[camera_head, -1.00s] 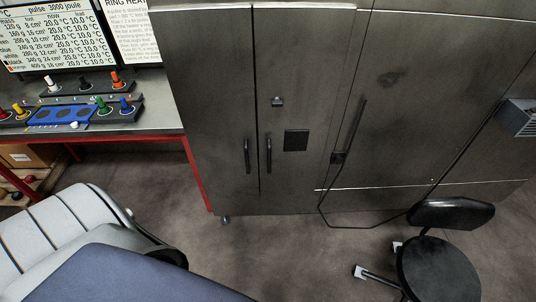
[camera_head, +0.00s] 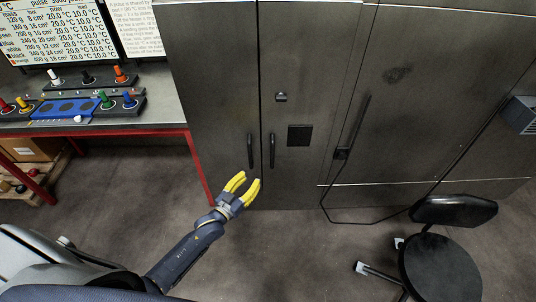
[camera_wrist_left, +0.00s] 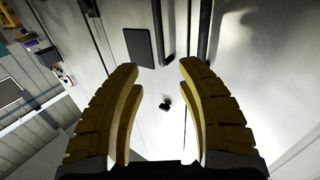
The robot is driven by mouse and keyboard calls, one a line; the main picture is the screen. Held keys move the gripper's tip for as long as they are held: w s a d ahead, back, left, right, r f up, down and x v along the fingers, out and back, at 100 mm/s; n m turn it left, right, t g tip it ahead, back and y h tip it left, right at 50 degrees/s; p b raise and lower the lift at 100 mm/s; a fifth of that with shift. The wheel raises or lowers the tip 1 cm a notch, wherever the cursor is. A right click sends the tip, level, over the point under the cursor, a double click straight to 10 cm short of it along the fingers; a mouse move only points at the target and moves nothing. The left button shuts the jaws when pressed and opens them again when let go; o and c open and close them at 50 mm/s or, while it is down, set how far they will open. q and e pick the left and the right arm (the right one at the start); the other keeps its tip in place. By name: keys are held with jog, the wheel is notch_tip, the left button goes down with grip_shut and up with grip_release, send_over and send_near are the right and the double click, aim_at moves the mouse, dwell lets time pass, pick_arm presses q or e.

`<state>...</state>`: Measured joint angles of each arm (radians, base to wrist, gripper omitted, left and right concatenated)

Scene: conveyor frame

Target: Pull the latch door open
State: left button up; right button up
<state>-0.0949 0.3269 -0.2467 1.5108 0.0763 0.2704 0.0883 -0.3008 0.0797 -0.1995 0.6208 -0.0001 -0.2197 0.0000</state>
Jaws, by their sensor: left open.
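The grey metal cabinet has two narrow doors, a left door (camera_head: 205,90) and a right door (camera_head: 300,70), both shut with a thin dark seam between them. Each has a dark upright bar handle by the seam: the left handle (camera_head: 251,149) and the right handle (camera_head: 272,150). My left gripper (camera_head: 247,180) is open and empty, just below the left handle in the head view and apart from it. In the left wrist view two dark bars (camera_wrist_left: 166,35) show beyond the open yellow fingers (camera_wrist_left: 160,68). My right gripper is out of view.
A small lock (camera_head: 281,97) and a dark square plate (camera_head: 299,135) are on the right door. A wider panel with a long handle (camera_head: 359,125) stands to the right. A red-framed bench (camera_head: 165,118) is at left; a black stool (camera_head: 438,268) stands lower right.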

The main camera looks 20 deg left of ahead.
aim_at(272, 154)
pick_arm(q)
jog(key=x, duration=1.6)
jog(key=shift+w+d, duration=0.1)
jog(key=shift+w, duration=0.2)
jog(key=shift+o, duration=0.3)
grip_shut()
